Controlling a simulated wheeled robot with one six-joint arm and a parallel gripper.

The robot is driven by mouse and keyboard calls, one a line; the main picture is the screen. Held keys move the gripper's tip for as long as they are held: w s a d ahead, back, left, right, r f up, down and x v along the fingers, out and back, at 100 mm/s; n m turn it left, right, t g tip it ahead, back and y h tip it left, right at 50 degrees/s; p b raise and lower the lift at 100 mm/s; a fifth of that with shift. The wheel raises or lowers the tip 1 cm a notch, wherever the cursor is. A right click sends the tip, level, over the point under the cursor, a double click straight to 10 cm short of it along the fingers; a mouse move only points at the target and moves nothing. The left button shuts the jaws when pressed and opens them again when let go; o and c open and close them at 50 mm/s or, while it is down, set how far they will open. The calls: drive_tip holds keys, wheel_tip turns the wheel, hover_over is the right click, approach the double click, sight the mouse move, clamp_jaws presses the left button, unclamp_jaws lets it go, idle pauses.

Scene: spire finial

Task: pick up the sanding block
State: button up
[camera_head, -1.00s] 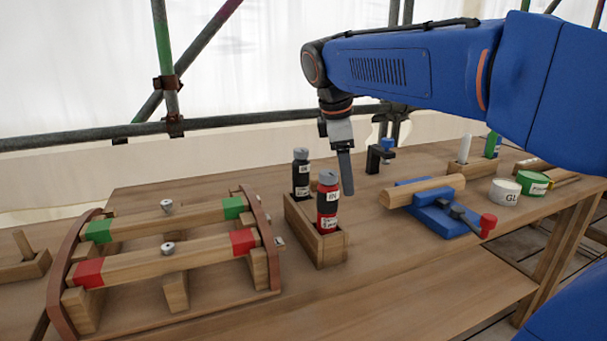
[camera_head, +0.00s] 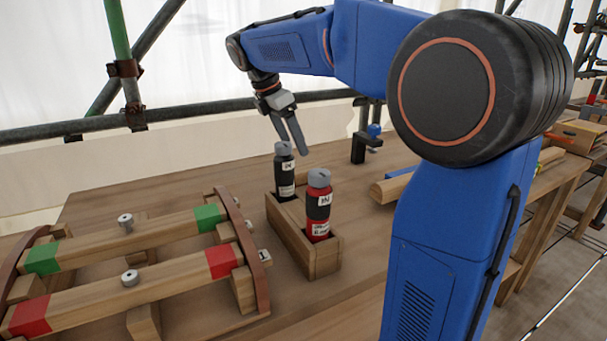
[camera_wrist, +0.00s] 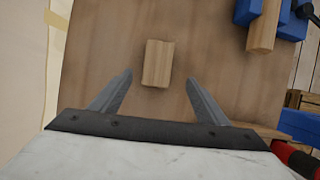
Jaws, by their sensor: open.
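A small plain wooden block (camera_wrist: 158,63), which I take for the sanding block, lies on the wooden bench in the wrist view. It sits ahead of and between the fingers of my gripper (camera_wrist: 159,90), apart from both. My gripper is open and empty. In the head view my gripper (camera_head: 291,146) hangs above the bench, behind the bottle tray, fingers pointing down. I cannot make out the block in the head view.
A wooden tray (camera_head: 323,262) holds a black bottle (camera_head: 285,172) and a red bottle (camera_head: 317,208). A wooden frame with red and green bands (camera_head: 120,277) stands at left. A black clamp (camera_head: 360,139) stands behind. Clear bench lies around the block.

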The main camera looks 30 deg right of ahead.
sight(304, 167)
drive_tip(key=x, duration=0.5)
drive_tip(key=shift+f, duration=0.2)
drive_tip(key=shift+w+x, duration=0.15)
drive_tip(key=shift+x, duration=1.2)
drive_tip(key=shift+w+x, duration=0.15)
drive_tip(key=shift+x, duration=1.15)
drive_tip(key=shift+d+f, duration=0.1)
drive_tip(key=shift+d, duration=0.05)
drive_tip(key=shift+c, duration=0.6)
drive_tip(key=c, duration=1.1)
